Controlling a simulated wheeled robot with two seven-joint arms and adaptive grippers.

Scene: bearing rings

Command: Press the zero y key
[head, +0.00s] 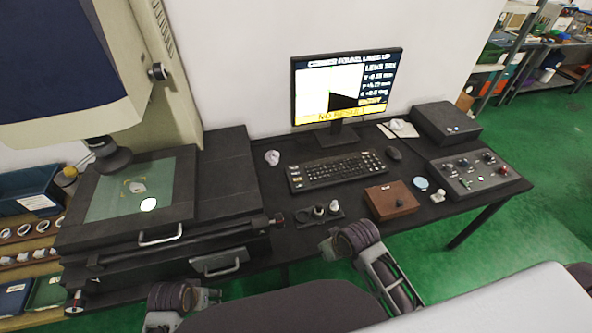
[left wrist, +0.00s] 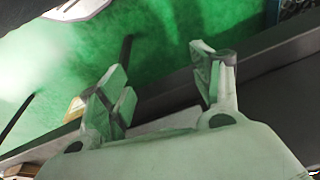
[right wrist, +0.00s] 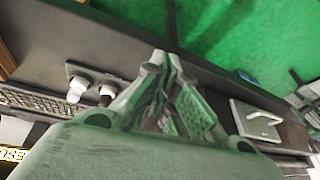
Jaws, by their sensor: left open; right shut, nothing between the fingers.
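A grey control box (head: 474,172) with several knobs and small buttons stands at the right end of the dark bench. Its key labels are too small to read, so I cannot tell which one is zero y. The monitor (head: 345,88) shows a lens line, x and y readings and a yellow bar. My left gripper (head: 207,297) is low in front of the bench, far from the box; its spread, empty fingers show in the left wrist view (left wrist: 168,82). My right gripper (head: 328,248) is at the bench's front edge; its fingers are together and empty in the right wrist view (right wrist: 166,62).
A keyboard (head: 338,172) and mouse (head: 394,154) lie before the monitor. A small holder (head: 320,214), a brown box (head: 391,200) and a pale blue disc (head: 421,184) stand near the front edge. The measuring machine's stage (head: 222,180) fills the left.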

